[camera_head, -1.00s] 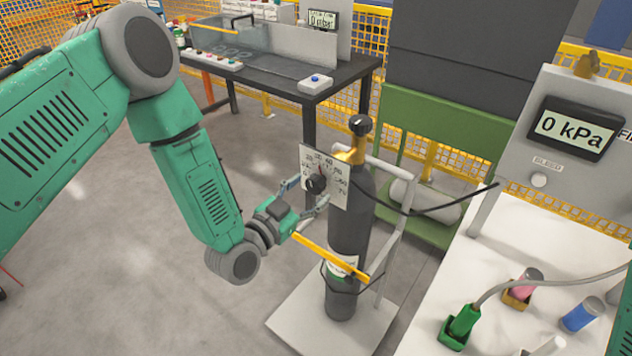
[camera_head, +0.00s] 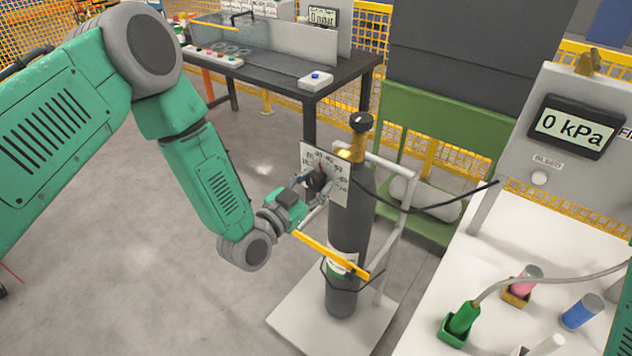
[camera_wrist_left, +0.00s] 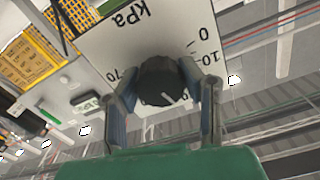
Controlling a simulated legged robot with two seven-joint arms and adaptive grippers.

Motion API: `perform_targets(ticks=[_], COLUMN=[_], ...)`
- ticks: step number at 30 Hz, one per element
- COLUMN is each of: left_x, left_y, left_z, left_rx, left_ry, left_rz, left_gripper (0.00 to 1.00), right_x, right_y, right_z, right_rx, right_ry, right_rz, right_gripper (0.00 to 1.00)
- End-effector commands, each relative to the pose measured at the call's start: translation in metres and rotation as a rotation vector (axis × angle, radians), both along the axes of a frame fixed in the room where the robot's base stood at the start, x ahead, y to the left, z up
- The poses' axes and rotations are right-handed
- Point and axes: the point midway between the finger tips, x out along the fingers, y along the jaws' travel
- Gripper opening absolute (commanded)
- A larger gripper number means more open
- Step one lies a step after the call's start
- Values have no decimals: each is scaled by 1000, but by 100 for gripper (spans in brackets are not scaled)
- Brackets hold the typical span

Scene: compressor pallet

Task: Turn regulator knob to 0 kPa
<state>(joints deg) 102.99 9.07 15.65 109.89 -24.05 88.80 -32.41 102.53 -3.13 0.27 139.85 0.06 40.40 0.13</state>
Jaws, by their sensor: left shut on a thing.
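The black regulator knob (camera_head: 318,182) sits on a white dial plate (camera_head: 339,190) at the top of a dark gas cylinder (camera_head: 345,232). My left gripper (camera_head: 313,187) is shut on the knob, coming in from the left. In the left wrist view the two fingers (camera_wrist_left: 162,96) press on both sides of the knob (camera_wrist_left: 160,78). The plate there (camera_wrist_left: 135,50) shows "kPa", 0, 10 and 70. A pale mark on the knob faces the gripper side, away from the "kPa" print. The display (camera_head: 570,128) on the grey panel reads 0 kPa. My right gripper is out of view.
The cylinder stands on a pale trolley (camera_head: 290,325) with a yellow bar (camera_head: 325,252) in front and a black hose (camera_head: 440,205) to the right. A white bench (camera_head: 490,270) holds a green connector (camera_head: 460,325). A dark table (camera_head: 345,80) stands behind. Open floor lies left.

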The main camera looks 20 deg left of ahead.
Motion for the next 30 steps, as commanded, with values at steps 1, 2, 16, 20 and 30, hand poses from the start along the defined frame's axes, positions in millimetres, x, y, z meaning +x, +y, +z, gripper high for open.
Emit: perform_targets(ticks=[1,2,16,20,30], left_x=[0,0,0,0,0], left_y=[0,0,1,2,2], left_z=[0,-1,-2,-2,-3], left_rx=[-12,-22,-346,-464,-767], left_ry=[4,8,126,168,278], left_rz=[0,0,2,2,3], left_gripper=[5,5,6,6,6], right_x=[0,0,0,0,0], right_y=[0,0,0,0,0], right_z=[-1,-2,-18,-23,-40], right_rx=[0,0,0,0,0], right_ry=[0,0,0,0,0], right_rz=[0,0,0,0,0], right_gripper=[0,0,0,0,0])
